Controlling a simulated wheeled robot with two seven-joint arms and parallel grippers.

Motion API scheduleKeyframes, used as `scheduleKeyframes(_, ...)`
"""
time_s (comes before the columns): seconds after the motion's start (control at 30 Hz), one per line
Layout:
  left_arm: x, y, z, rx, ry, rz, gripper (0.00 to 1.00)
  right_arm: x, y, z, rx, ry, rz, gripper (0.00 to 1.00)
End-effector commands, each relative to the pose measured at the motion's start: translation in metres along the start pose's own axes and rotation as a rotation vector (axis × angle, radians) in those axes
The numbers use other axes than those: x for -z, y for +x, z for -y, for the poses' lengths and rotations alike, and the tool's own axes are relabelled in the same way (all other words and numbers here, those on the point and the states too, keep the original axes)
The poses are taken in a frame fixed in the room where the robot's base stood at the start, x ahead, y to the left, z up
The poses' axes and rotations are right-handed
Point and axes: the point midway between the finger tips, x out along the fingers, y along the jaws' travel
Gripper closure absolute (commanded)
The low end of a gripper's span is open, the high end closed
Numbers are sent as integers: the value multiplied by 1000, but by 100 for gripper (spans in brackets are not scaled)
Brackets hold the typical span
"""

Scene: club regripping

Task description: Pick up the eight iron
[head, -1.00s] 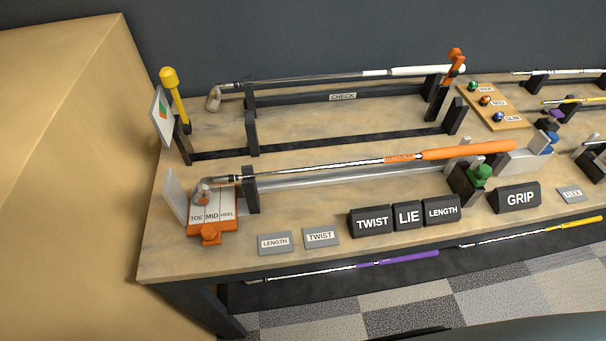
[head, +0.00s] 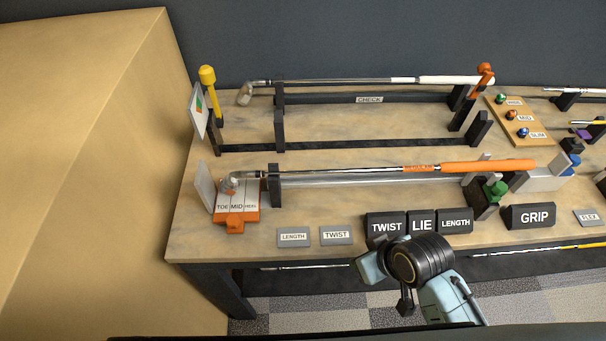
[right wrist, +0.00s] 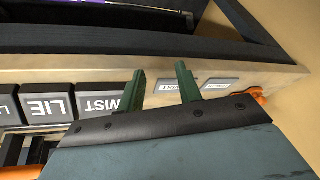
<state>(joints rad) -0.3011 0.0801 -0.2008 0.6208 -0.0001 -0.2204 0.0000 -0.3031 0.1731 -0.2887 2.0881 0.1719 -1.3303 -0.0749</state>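Several clubs are in view, and I cannot tell by any marking which is the eight iron. A club with an orange grip (head: 487,167) lies in the front fixture, its head at the TOE MID HEEL block. A club with a white grip (head: 455,79) rests on the rear CHECK rack. A club with a yellow grip (head: 585,246) shows low under the bench front. My right gripper (right wrist: 160,72) has its two green fingers apart with nothing between them. In the head view its wrist is by the bench front, below the TWIST block; its fingers are hidden there. My left gripper is not in view.
TWIST (head: 386,227), LIE (head: 422,223), LENGTH (head: 455,221) and GRIP (head: 530,216) blocks stand along the bench front. Flat LENGTH (head: 294,239) and TWIST (head: 336,236) plates lie left of them. A large tan box (head: 90,170) stands at the left. A purple strip shows in the wrist view (right wrist: 100,3).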

Motion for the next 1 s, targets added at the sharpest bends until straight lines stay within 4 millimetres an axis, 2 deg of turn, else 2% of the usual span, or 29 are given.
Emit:
scheduleKeyframes(0.03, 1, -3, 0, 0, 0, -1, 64, 25, -12, 8, 28, -57, -36, 65)
scheduleKeyframes(0.1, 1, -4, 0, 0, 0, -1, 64, 50, -21, 21, 71, -132, -70, 65)
scheduleKeyframes(0.4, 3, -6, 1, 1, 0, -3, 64, 143, -44, 72, 235, -536, -172, 65)
scheduleKeyframes(0.53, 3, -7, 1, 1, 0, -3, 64, 175, -53, 82, 279, -737, -172, 65)
scheduleKeyframes(0.67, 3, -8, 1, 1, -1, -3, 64, 200, -62, 77, 296, -905, -141, 65)
scheduleKeyframes(0.8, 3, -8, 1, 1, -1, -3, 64, 222, -74, 60, 293, -1031, -91, 65)
scheduleKeyframes(1.0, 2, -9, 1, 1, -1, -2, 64, 242, -89, 34, 280, -1111, -37, 65)
